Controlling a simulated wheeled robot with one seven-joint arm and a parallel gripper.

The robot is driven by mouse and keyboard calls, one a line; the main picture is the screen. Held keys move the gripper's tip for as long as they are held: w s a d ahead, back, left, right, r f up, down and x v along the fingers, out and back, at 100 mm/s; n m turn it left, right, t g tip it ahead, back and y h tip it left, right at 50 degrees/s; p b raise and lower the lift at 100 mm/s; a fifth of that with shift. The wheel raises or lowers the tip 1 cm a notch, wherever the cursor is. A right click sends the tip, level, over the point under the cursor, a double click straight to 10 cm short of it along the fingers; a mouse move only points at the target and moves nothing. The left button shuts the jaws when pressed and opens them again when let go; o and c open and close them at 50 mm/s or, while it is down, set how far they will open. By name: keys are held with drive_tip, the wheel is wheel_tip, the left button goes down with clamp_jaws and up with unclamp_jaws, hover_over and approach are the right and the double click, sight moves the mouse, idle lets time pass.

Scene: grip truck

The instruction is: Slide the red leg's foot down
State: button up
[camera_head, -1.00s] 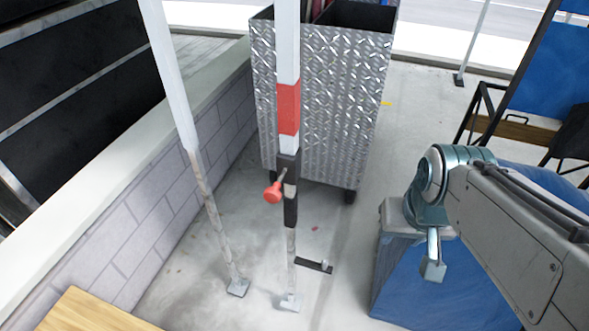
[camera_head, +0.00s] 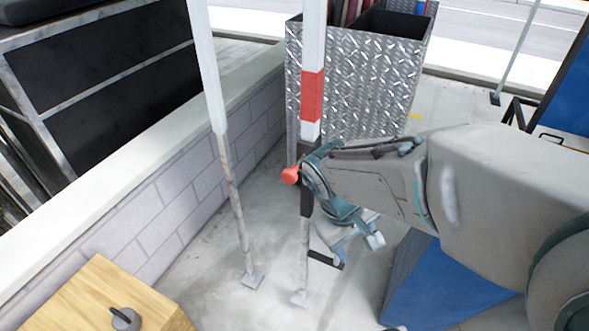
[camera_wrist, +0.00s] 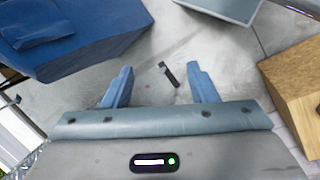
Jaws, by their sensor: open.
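The red leg is a white pole with a red band (camera_head: 312,95), standing near the middle of the head view. A red knob (camera_head: 290,175) sticks out at its dark collar. Below, its thin worn lower leg ends in a flat pale foot (camera_head: 303,298) on the floor. My gripper (camera_head: 357,250) is just right of the lower leg, above the foot, pointing down. My wrist hides part of the collar. In the wrist view my gripper (camera_wrist: 162,86) is open, with nothing held between its two blue fingers. I cannot make out the leg or foot there.
A second white leg (camera_head: 208,65) stands to the left, by a low block wall (camera_head: 165,180). A diamond-plate bin (camera_head: 365,85) is behind. A blue-covered box (camera_head: 440,285) is right, a wooden box (camera_head: 90,295) lower left. A black bar (camera_wrist: 168,74) lies on the floor.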

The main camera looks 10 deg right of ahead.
drive_tip(key=w+d+f+n+h+b, duration=0.2)
drive_tip(key=w+d+f+n+h, duration=0.1)
drive_tip(key=f+n+h, duration=0.3)
drive_tip(key=n+t+h+b, duration=0.1)
drive_tip(key=n+t+b, duration=0.4)
drive_tip(key=n+t, duration=1.2)
approach(310, 190)
wheel_tip(310, 190, down, 2)
drive_tip(key=w+a+n+g, duration=0.1)
drive_tip(key=a+n+g, duration=0.1)
drive_tip(key=x, duration=1.3)
drive_tip(key=shift+w+d+f, duration=0.2)
drive_tip(key=shift+d+f, duration=0.1)
